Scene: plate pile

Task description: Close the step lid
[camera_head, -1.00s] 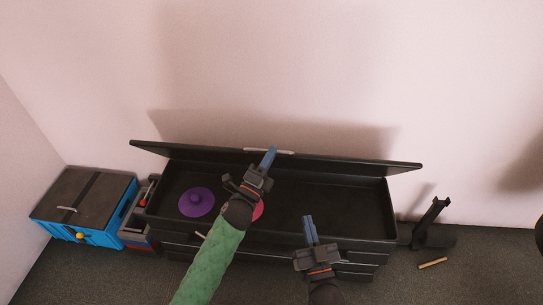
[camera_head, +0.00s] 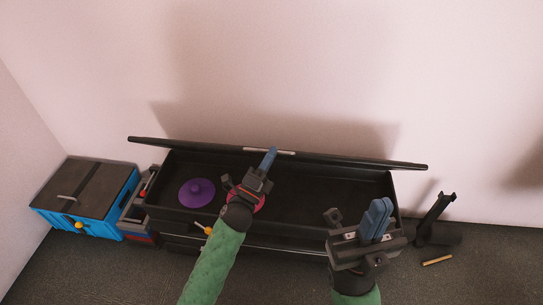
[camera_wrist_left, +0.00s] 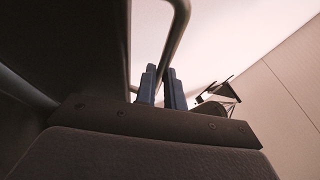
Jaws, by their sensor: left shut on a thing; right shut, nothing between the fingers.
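The step lid (camera_head: 340,160) is a long black panel standing open along the back of a black chest (camera_head: 330,190), seen nearly edge-on. A light handle (camera_head: 285,152) sits on its upper edge. My left gripper (camera_head: 268,159) reaches over the open chest and is shut on this handle. In the left wrist view, my blue fingers (camera_wrist_left: 160,88) close at the curved handle bar (camera_wrist_left: 175,45). My right gripper (camera_head: 376,215) is shut and empty, in front of the chest's right end, apart from the lid.
A purple round lid (camera_head: 197,192) and a partly hidden pink item (camera_head: 260,201) lie in the chest. A blue box (camera_head: 85,200) and a toolbox-like item stand at the left. A black stand (camera_head: 434,215) and small stick (camera_head: 437,261) are on the floor at right.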

